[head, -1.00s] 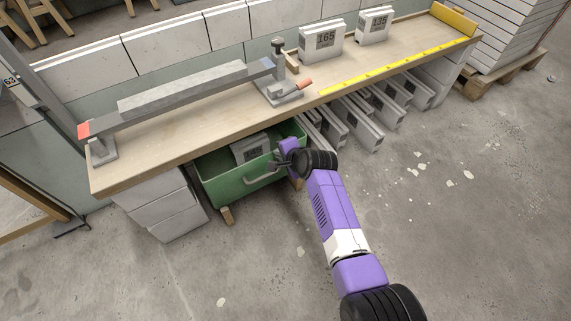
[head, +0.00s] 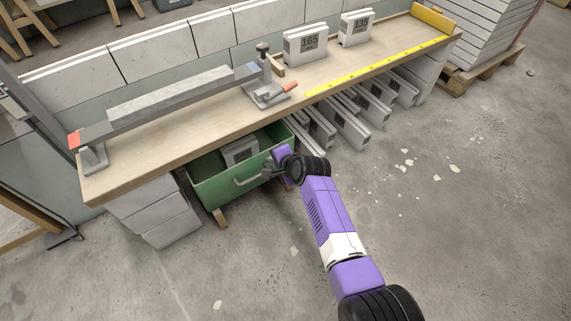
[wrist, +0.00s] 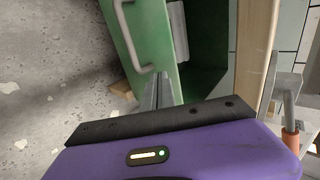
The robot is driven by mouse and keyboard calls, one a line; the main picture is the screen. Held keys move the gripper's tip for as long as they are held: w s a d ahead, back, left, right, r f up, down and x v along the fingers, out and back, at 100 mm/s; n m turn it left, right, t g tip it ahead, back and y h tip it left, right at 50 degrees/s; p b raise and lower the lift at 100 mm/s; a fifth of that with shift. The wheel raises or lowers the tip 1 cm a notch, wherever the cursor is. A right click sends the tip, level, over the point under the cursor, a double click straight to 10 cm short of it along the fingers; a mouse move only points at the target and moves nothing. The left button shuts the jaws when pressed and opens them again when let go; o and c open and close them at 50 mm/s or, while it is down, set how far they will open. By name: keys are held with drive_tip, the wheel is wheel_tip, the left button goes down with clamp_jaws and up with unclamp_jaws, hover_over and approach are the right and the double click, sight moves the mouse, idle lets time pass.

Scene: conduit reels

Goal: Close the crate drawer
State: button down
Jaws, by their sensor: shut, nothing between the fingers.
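The green crate drawer (head: 212,190) stands pulled out under the workbench, with a grey block marked with a number (head: 240,152) inside it. Its pale bar handle (head: 250,181) is on the front face. My gripper (head: 266,168) is at the right part of the drawer front, close to the handle's right end. In the wrist view the shut fingers (wrist: 159,92) lie over the drawer's front edge beside the handle (wrist: 130,40), with nothing between them. I cannot tell whether they touch the drawer. The drawer's far inside is in shadow under the bench.
The workbench (head: 215,125) carries a clamp (head: 268,85), a long bar, a yellow rule (head: 375,70) and blocks marked 165 and 135. Grey slabs (head: 345,120) stand under the bench to the right. White drawers (head: 155,210) are at left. The floor in front is clear.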

drive_tip(key=p+v, duration=0.6)
drive_tip(key=v, duration=0.5)
drive_tip(key=shift+d+f, duration=0.15)
drive_tip(key=shift+f, duration=0.15)
drive_tip(key=w+d+r+n+t, duration=0.1)
drive_tip(key=w+r+n+t, duration=0.2)
drive_tip(key=r, duration=0.3)
drive_tip(key=s+d+r+n+t+h, duration=0.1)
drive_tip(key=s+d+r+n+t, duration=0.25)
drive_tip(key=s+d, duration=0.2)
drive_tip(key=s+d+r+n+h, duration=0.15)
drive_tip(key=s+d+r, duration=0.3)
drive_tip(key=s, duration=0.95)
drive_tip(key=s+d+r+n+h, duration=0.15)
drive_tip(key=s+d+r, duration=0.3)
drive_tip(key=s, duration=0.95)
drive_tip(key=s+d+r+n+h, duration=0.15)
drive_tip(key=s+d+r, duration=0.3)
drive_tip(key=s, duration=1.05)
wheel_tip(320, 180, up, 25)
drive_tip(key=p, duration=2.6)
drive_tip(key=shift+r, duration=0.25)
